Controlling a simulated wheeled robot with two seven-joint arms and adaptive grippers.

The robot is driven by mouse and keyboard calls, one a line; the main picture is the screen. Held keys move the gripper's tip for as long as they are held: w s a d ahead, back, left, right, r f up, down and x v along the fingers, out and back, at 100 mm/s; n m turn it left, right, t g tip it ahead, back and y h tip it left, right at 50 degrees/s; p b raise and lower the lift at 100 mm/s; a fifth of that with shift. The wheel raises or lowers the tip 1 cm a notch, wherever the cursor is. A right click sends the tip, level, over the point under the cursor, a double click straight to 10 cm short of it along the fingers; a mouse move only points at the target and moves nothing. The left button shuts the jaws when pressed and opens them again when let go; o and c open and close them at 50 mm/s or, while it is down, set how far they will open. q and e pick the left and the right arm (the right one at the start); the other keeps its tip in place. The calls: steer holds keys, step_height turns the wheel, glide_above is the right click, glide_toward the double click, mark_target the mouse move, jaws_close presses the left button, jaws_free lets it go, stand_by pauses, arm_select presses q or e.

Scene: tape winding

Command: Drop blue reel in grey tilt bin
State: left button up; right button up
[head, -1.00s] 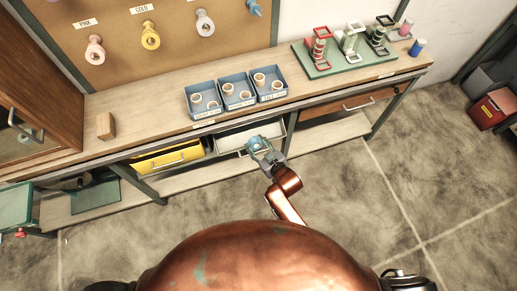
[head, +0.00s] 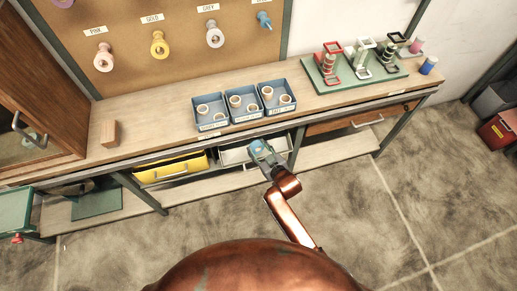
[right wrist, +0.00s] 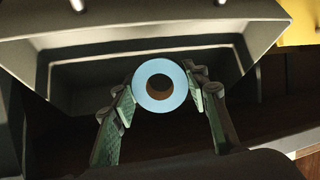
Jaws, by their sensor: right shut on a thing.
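The blue reel (right wrist: 180,101) is between the two fingers of my right gripper (right wrist: 161,92) in the right wrist view, its hollow core facing the camera. In the head view the right gripper (head: 264,153) is shut on the blue reel (head: 257,146) in front of the grey tilt bin (head: 235,155). The grey bin is tipped open under the bench, beside the yellow bin. In the right wrist view the grey bin's rim (right wrist: 150,22) and dark hollow lie just beyond the reel. I cannot tell whether the reel is past the rim. My left gripper is not in view.
A yellow tilt bin (head: 172,168) is left of the grey one. A wooden drawer (head: 345,122) is to its right. On the bench (head: 150,112) stand blue trays (head: 213,123) with small rolls and a green rack board (head: 385,80). More reels hang on the pegboard.

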steer(key=o, duration=1.1)
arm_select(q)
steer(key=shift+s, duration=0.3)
arm_select(e)
steer(key=shift+o, duration=0.2)
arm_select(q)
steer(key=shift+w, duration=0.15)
arm_select(e)
steer(key=v, duration=1.2)
